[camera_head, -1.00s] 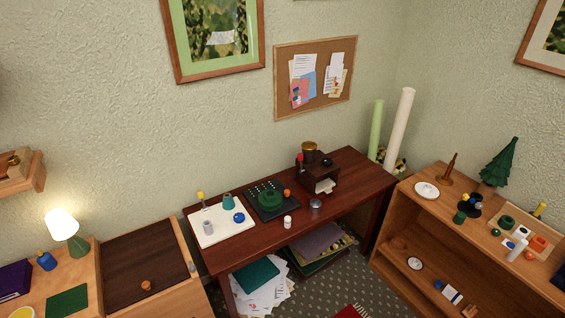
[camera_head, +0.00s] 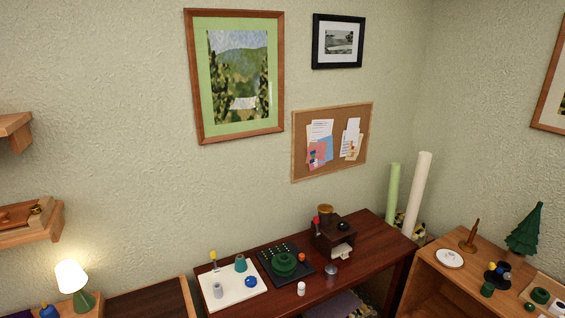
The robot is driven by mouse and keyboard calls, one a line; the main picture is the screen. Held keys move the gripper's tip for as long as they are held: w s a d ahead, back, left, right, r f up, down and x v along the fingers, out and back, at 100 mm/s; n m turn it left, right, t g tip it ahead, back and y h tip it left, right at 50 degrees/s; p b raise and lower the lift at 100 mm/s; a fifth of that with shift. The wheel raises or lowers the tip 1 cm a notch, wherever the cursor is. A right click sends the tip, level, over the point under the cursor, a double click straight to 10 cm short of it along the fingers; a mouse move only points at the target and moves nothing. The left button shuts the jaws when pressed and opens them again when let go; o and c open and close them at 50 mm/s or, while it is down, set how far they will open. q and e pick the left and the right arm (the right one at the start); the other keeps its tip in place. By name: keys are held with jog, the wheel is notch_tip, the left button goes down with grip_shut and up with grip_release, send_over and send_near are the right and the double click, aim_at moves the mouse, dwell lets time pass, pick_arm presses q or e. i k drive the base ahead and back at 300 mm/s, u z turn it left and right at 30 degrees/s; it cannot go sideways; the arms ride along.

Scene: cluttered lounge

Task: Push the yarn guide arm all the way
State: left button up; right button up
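No part is clearly recognizable as the yarn guide arm at this size. A white board (camera_head: 236,298) on the dark red-brown desk (camera_head: 372,257) holds a thin upright post with a yellow top (camera_head: 213,257), a grey spool (camera_head: 218,290), a teal cone (camera_head: 240,264) and a blue ball (camera_head: 251,281). Beside it, a black board (camera_head: 304,278) carries a round green piece (camera_head: 285,264) and an orange knob (camera_head: 302,257). A dark brown box (camera_head: 325,240) stands further right with a red-topped lever (camera_head: 316,221). Neither of my grippers is in view.
A small white jar (camera_head: 301,289) and a grey metal cup (camera_head: 331,268) stand near the desk's front edge. The desk's right end is bare. A wooden shelf unit (camera_head: 430,268) stands right, and a lit lamp (camera_head: 72,279) left. Two tall rolls (camera_head: 417,195) lean in the corner.

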aim_at(213, 253)
jog(key=z, duration=0.35)
jog(key=i, duration=0.95)
jog(key=u, duration=0.4)
jog(key=i, duration=0.6)
jog(key=u, duration=0.5)
